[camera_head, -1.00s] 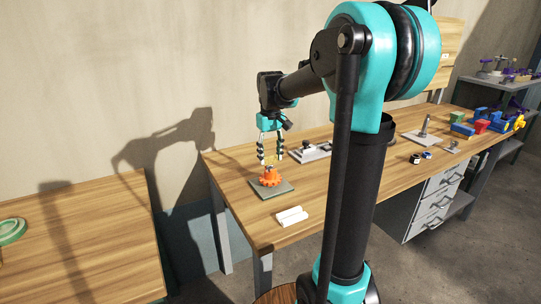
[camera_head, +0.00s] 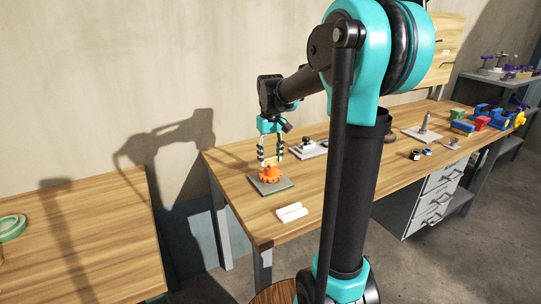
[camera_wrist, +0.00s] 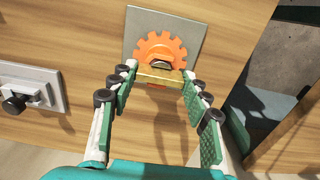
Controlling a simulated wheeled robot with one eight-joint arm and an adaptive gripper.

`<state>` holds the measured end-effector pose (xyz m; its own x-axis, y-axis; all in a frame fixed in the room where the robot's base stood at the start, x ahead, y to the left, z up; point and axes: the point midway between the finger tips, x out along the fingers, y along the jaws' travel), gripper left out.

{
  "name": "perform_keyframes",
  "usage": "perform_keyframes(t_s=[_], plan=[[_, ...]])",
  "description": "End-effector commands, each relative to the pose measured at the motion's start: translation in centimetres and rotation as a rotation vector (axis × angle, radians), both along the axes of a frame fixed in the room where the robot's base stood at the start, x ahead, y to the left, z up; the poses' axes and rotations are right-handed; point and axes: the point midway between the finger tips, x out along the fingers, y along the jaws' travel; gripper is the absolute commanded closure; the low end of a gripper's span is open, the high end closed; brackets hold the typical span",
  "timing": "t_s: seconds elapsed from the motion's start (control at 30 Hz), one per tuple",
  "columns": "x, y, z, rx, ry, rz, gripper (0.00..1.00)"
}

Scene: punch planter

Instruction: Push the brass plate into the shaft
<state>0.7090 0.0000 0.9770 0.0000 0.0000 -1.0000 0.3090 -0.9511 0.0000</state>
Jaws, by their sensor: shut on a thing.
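An orange gear (camera_head: 270,174) lies on a grey square plate (camera_head: 286,188) at the left end of the workbench. The gear also shows in the wrist view (camera_wrist: 157,47), with a dark metallic shaft (camera_wrist: 161,65) at its middle. My gripper (camera_head: 270,163) is above the gear and points down. In the wrist view its fingertips are shut on the ends of the brass plate (camera_wrist: 160,77), a thin golden strip lying crosswise. The brass plate overlaps the near edge of the gear and shaft in that view. I cannot tell whether it touches the shaft.
Small jars, a spindle stand and coloured parts are farther right. Bare wood surrounds the gear's plate.

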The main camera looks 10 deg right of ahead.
Motion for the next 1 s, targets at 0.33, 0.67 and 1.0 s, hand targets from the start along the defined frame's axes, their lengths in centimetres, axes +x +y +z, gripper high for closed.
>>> perform_keyframes(t_s=[0.33,0.67,1.0], plan=[[0.0,0.0,-0.1,0.000,0.000,0.000,0.28],[0.0,0.0,0.7,0.000,0.000,0.000,0.28],[0.0,0.0,6.9,0.000,0.000,0.000,0.28]])
